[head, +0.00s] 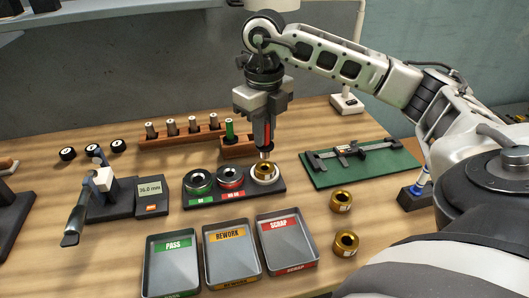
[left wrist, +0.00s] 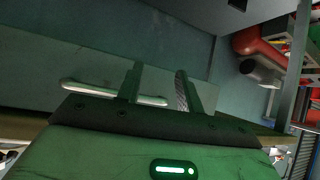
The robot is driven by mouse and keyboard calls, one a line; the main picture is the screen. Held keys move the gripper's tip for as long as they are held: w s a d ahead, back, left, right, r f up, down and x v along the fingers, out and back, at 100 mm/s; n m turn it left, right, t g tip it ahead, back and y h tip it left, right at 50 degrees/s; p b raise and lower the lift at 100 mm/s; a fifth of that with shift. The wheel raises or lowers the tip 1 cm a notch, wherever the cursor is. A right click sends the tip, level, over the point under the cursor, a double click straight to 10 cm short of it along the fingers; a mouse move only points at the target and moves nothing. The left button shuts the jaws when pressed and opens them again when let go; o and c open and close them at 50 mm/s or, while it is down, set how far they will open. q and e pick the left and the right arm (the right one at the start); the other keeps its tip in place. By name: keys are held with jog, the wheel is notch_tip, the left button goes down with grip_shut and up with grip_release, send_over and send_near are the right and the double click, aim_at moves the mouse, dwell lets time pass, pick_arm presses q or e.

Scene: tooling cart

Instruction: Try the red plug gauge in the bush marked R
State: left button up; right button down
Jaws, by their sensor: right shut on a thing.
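My right gripper (head: 267,118) is shut on the red plug gauge (head: 267,134), which hangs upright with its metal end down. That end is right above or at the mouth of a brass bush (head: 264,168); I cannot tell whether it has entered. This bush sits in the white ring at the right of a black block. Two more brass bushes, a far one (head: 341,202) and a near one (head: 345,243), stand on the bench at the right. Their marks are too small to read. My left gripper (left wrist: 160,88) is open and empty in the left wrist view.
The black block (head: 211,201) also holds green and red ring gauges. PASS (head: 172,285), REWORK (head: 232,265) and SCRAP (head: 288,250) trays lie in front. A wooden rack (head: 176,138) with several plug gauges stands behind. A caliper on a green mat (head: 362,178) lies right.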

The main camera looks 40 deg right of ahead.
jog(key=shift+r+p, duration=1.65)
jog(key=shift+r, duration=0.7)
